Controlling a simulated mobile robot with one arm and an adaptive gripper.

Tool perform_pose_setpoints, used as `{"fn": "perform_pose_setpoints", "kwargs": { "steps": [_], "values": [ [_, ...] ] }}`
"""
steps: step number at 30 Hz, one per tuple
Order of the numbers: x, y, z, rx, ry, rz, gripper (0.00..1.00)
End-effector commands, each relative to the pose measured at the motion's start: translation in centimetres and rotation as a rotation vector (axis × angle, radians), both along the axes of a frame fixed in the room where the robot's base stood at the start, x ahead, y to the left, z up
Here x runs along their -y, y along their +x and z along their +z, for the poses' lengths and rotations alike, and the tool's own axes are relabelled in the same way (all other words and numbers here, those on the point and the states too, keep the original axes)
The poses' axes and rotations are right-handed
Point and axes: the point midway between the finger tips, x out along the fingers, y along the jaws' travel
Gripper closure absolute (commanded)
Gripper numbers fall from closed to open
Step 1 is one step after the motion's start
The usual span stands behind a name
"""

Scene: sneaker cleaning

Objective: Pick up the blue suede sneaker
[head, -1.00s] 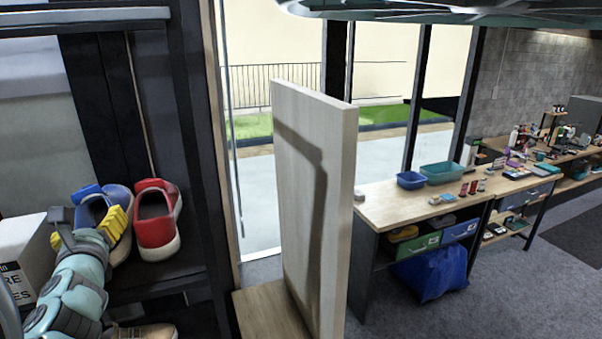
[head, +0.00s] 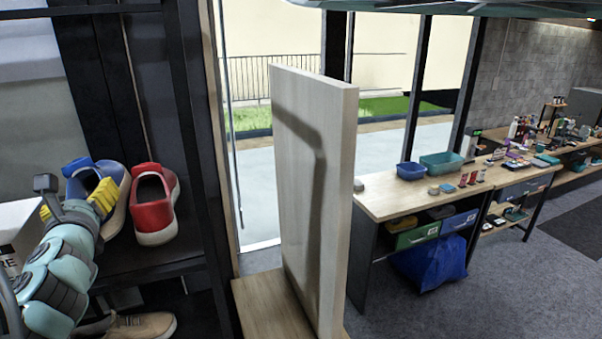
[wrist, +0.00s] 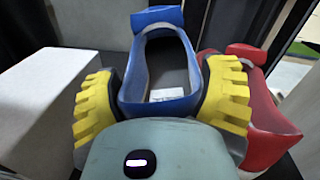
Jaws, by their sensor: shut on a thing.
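The blue suede sneaker (head: 117,178) is at the left of the head view, at the dark shelf beside a red sneaker (head: 154,202). My gripper (head: 78,198) has yellow ribbed fingers, one on each side of the blue sneaker, and is shut on it. Whether the blue sneaker's sole is clear of the shelf is hidden.
A white box (head: 18,230) stands left of my gripper. A tan shoe (head: 140,325) lies on a lower level. A dark shelf upright (head: 195,130) and a pale wooden panel (head: 315,190) stand to the right. A workbench (head: 385,198) with bins is farther off.

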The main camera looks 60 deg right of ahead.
Motion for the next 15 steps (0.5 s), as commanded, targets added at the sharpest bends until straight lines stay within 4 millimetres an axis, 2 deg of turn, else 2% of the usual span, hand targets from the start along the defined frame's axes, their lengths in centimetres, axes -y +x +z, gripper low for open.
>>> {"fn": "perform_pose_setpoints", "kwargs": {
  "steps": [7,10,15],
  "values": [
    [-0.1,-0.2,0.1,-0.006,0.022,0.004,0.67],
    [-0.1,-0.1,2.3,-0.002,0.011,0.005,0.67],
    [-0.1,-0.1,4.5,-0.003,0.013,0.005,0.67]
  ]
}}
